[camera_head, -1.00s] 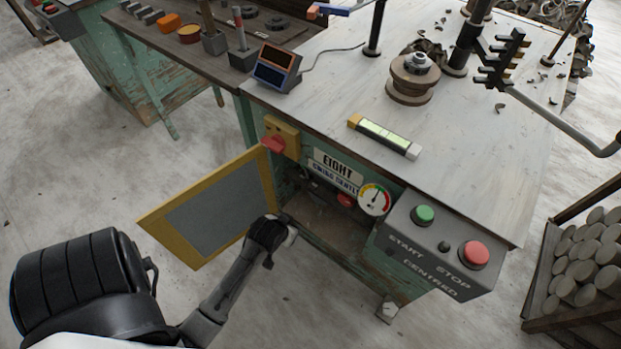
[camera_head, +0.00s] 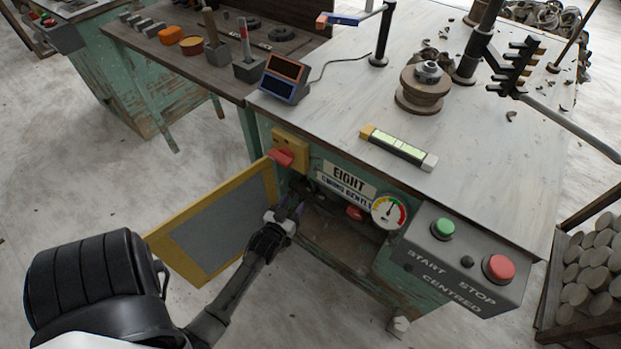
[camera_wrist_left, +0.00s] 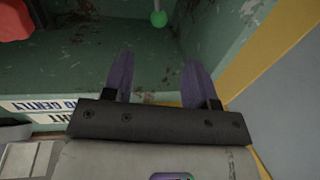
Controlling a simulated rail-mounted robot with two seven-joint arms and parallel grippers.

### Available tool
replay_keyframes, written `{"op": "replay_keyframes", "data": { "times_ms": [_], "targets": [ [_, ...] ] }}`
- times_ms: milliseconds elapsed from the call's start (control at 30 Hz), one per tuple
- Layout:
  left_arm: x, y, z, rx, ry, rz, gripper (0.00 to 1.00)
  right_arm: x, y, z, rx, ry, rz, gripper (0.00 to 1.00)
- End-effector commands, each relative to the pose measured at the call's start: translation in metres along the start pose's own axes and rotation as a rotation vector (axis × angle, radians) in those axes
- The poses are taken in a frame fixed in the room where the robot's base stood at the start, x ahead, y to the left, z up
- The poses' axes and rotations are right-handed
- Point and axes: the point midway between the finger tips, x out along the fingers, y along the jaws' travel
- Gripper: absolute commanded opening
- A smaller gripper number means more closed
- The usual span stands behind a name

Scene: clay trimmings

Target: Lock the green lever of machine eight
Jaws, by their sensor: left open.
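Machine eight (camera_head: 348,177) is a green cabinet with an EIGHT sign and an open front compartment. The green lever (camera_wrist_left: 158,18) shows in the left wrist view as a round green knob on a thin stem inside the compartment. I cannot make it out in the head view. My left gripper (camera_head: 292,212) is at the compartment's opening, beside the open door. Its purple fingers (camera_wrist_left: 160,78) are apart with nothing between them, pointing toward the knob and short of it. My right gripper is not in view.
The yellow-framed door (camera_head: 165,250) stands open left of my left gripper. A red switch (camera_head: 281,158), a gauge (camera_head: 389,212) and a start-stop box (camera_head: 440,262) border the opening. A red part (camera_wrist_left: 14,20) is inside the compartment.

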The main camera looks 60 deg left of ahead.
Motion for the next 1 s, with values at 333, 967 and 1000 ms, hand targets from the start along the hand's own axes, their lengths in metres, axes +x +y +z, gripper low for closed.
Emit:
{"op": "replay_keyframes", "data": {
  "times_ms": [333,967,1000],
  "targets": [
    [0.066,0.000,0.004,0.000,0.003,0.000,0.52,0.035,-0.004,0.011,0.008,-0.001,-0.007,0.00],
    [0.121,0.000,0.001,0.000,-0.002,0.000,0.52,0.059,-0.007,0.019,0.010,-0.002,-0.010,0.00],
    [0.121,0.000,0.000,0.000,-0.002,0.000,0.52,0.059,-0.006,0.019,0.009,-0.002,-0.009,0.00]
  ]
}}
